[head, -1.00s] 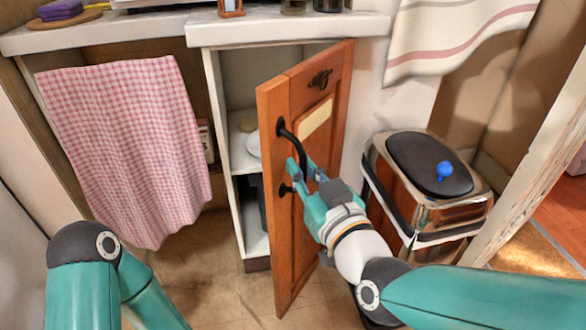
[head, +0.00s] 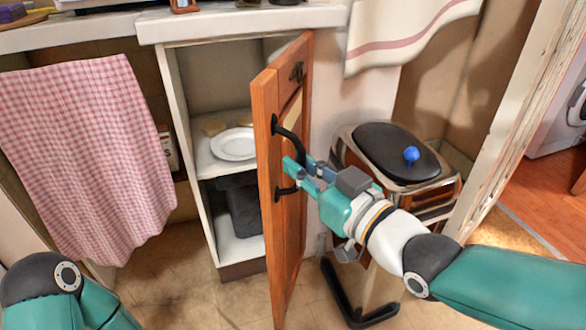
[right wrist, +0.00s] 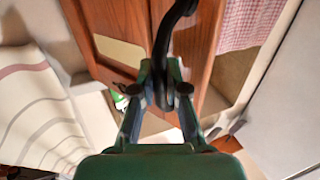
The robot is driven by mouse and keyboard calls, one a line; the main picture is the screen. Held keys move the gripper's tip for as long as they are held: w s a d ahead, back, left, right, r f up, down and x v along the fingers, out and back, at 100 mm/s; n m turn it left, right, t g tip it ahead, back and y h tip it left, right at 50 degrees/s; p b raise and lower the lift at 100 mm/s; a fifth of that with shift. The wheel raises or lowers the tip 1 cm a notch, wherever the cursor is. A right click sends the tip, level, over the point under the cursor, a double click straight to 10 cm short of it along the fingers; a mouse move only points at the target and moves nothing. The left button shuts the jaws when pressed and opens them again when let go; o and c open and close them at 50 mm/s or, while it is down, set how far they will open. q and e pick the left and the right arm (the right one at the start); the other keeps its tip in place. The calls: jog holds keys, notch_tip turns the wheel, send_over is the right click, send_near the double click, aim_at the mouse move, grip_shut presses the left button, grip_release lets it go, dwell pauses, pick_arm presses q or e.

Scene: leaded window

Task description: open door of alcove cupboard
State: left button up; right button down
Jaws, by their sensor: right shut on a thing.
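The wooden cupboard door (head: 284,235) stands wide open in the head view, swung out to the right of the alcove cupboard (head: 191,130). A black curved handle (head: 291,139) is on its face. My right gripper (head: 298,172) is shut on the handle, between its two ends. In the right wrist view the dark handle (right wrist: 163,45) runs down between the fingers of my right gripper (right wrist: 161,92), with the door (right wrist: 196,38) behind. My left gripper is not in view; only part of my left arm shows at the lower left.
The open cupboard shows a white plate (head: 234,145) on its shelf and a dark bin (head: 240,205) below. A metal pedal bin (head: 400,165) stands right of the door, close to my right arm. A checked pink cloth (head: 88,150) hangs at left.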

jog(key=shift+s+a+f, duration=0.1)
jog(key=shift+s, duration=0.05)
jog(key=c, duration=1.2)
grip_release()
jog(key=v, duration=1.2)
